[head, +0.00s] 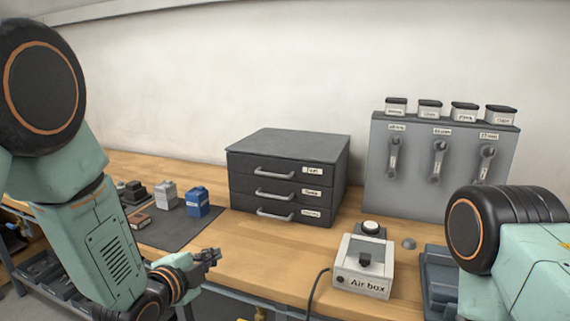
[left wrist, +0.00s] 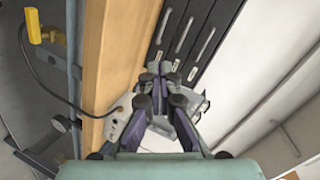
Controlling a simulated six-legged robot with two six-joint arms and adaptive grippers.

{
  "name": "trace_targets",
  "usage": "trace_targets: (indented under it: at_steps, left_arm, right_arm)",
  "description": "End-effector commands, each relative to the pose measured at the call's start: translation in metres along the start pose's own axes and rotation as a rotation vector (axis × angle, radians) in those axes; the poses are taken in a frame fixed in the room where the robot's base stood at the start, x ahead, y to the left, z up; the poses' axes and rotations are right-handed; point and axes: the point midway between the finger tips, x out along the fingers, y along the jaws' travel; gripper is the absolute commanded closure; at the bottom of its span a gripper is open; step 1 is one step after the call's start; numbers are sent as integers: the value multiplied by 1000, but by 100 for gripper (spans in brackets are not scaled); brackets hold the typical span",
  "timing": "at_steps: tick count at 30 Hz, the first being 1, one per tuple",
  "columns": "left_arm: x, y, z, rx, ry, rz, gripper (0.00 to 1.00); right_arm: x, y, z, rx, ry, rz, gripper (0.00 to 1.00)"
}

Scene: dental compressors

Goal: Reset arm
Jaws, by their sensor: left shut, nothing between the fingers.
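My left gripper (head: 208,257) shows in the head view above the front edge of the workbench, below the drawer cabinet. It is shut and empty. In the left wrist view the gripper (left wrist: 163,68) points towards the drawer fronts, its fingertips together with nothing between them. My left arm comes in from the left of the head view and bends at the lower left. Part of my right arm shows at the right edge of the head view; its gripper is out of view.
A dark drawer cabinet (head: 289,177) stands mid-bench, drawers shut. The Air box (head: 361,284) sits at the front, a cable beside it. A grey panel (head: 405,170) holds wrenches. A dark mat (head: 180,235) carries a blue carton (head: 197,202) and small items. Bare wood (head: 255,245) lies before the cabinet.

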Motion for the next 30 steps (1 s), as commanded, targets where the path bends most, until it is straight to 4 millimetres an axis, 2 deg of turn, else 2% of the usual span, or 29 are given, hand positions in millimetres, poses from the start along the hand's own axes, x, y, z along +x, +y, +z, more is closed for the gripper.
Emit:
trace_targets:
  at_steps: [5,7,11,15,17,21,24,27,30]
  left_arm:
    - [-14,36,19,-283,-99,94,100]
    - [-26,63,31,-439,-170,147,100]
    - [-62,137,57,-769,-370,261,100]
    - [-113,212,77,-1049,-610,349,100]
    - [-138,243,83,-1146,-719,379,100]
    - [-203,308,90,-1307,-972,440,100]
    - [-247,344,90,-1345,-1113,490,100]
    - [-280,370,89,-1345,-1200,542,100]
    - [-297,386,88,-1340,-1242,575,100]
  right_arm:
    - [1,0,0,0,1,0,44]
    - [2,0,0,0,1,0,44]
    - [6,0,0,0,0,0,44]
    - [11,0,0,0,0,0,44]
    - [13,0,0,0,0,0,44]
    - [19,0,0,0,1,0,44]
    - [22,0,0,0,0,0,44]
    - [26,0,0,0,0,0,44]
    - [28,0,0,0,0,0,44]
